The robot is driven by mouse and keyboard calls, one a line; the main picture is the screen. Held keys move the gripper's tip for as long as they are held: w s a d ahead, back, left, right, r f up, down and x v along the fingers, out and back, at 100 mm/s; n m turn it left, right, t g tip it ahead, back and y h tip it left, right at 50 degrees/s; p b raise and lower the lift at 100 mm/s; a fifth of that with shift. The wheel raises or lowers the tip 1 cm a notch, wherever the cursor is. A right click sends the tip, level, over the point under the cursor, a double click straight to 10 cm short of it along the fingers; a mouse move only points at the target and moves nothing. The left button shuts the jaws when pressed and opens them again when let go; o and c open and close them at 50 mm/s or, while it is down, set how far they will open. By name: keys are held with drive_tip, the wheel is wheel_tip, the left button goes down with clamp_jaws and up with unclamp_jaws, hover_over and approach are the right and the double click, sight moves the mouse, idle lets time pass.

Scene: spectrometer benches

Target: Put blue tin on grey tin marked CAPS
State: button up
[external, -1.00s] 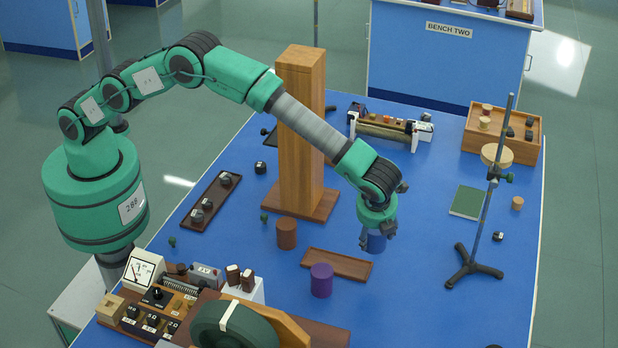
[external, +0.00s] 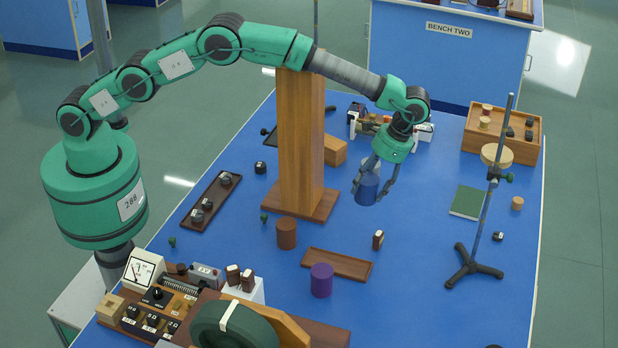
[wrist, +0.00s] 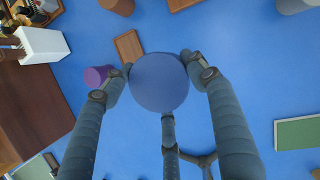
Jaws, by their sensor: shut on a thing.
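The blue tin (external: 367,189) is held between the fingers of my gripper (external: 376,190), raised above the blue bench and tilted slightly. In the wrist view the round blue tin top (wrist: 159,82) fills the space between the fingertips. A pale grey rounded thing (external: 374,165) shows just behind and above the blue tin in the external view, partly hidden by my fingers. A grey cylinder (wrist: 295,5) is cut off at the top right of the wrist view. It may be the grey tin, but no CAPS marking is readable.
A wooden column (external: 300,140) stands left of my gripper, with a wooden block (external: 335,150) beside it. A brown tin (external: 286,233), purple tin (external: 321,281), shallow tray (external: 337,264) and small labelled block (external: 378,240) are nearer. A clamp stand (external: 474,265) is right.

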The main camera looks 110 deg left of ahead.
drive_tip(key=s+a+r+n+t+h+p, duration=0.1)
drive_tip(key=s+a+r+n+t+h, duration=0.3)
drive_tip(key=a+n, duration=0.65)
drive_tip(key=s+a+f+n+t+y+p, duration=0.1)
drive_tip(key=a+n+t, duration=0.1)
drive_tip(key=a+n, duration=0.6)
drive_tip(key=s+a+f+n+t+y, duration=0.1)
drive_tip(key=a+n+y, duration=0.1)
drive_tip(key=a+n, duration=0.6)
drive_tip(key=a, duration=0.3)
drive_tip(key=shift+s+a+f+t+p, duration=0.2)
drive_tip(key=shift+s+f+t+p, duration=0.1)
drive_tip(key=shift+f+t+p, duration=0.1)
drive_tip(key=shift+f, duration=0.1)
drive_tip(key=shift+f+b, duration=0.35)
drive_tip(key=shift+f, duration=2.65)
drive_tip(key=shift+f, duration=0.1)
drive_tip(key=shift+f, duration=1.8)
